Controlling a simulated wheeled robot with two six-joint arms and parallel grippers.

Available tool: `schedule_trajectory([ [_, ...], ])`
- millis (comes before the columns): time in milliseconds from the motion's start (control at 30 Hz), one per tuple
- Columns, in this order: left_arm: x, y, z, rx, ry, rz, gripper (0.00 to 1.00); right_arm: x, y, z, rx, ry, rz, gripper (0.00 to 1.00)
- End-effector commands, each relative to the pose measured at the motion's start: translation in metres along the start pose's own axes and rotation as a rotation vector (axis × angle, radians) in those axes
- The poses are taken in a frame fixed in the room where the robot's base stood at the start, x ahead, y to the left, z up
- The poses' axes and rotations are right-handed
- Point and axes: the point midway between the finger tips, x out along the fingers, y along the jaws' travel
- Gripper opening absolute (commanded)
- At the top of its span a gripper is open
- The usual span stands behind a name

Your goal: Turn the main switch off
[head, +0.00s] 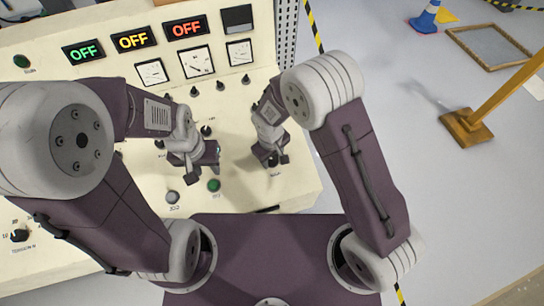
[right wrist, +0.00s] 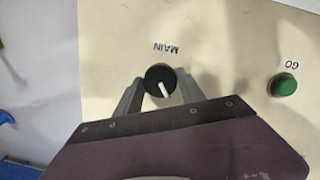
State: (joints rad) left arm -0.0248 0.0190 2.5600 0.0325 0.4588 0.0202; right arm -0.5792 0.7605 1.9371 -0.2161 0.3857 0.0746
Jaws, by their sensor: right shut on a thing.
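The main switch (right wrist: 160,77) is a round black knob with a white pointer line, on the cream panel beside the label MAIN, seen in the right wrist view. The pointer slants slightly in that view. My right gripper (right wrist: 160,88) has one finger on each side of the knob and is shut on it. In the head view my right gripper (head: 272,158) is at the panel's right side, largely covering the knob. My left gripper (head: 212,154) is above the panel to the left of it, seen from behind; its fingertips are not clear.
A green GO button (right wrist: 284,86) sits beside the main switch; it also shows in the head view (head: 214,185) near a pale button (head: 172,197). Three displays (head: 133,39) read OFF above dials and small knobs. Floor is open to the right, with a wooden stand (head: 466,127).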

Motion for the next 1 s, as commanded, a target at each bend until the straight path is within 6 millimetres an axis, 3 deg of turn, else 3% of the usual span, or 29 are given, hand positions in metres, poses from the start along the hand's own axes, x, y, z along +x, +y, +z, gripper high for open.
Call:
schedule_trajectory([
  [400,-0.001,0.0,0.0,0.0,0.0,0.0,0.36,-0.002,0.001,-0.003,-0.009,0.007,0.002,0.06],
  [433,-0.001,0.0,0.0,0.0,0.0,0.0,0.36,-0.002,0.001,-0.003,-0.009,0.007,0.002,0.52],
  [500,-0.001,0.0,0.0,0.0,0.0,0.0,0.36,-0.002,0.001,-0.002,-0.008,0.006,0.002,0.68],
  [833,0.0,0.0,0.0,0.0,0.0,0.0,0.36,-0.004,0.0,-0.001,-0.007,0.004,0.002,0.68],
  [1000,0.002,0.0,0.0,0.0,0.0,0.0,0.36,-0.036,0.001,-0.003,-0.006,0.011,0.003,0.68],
])
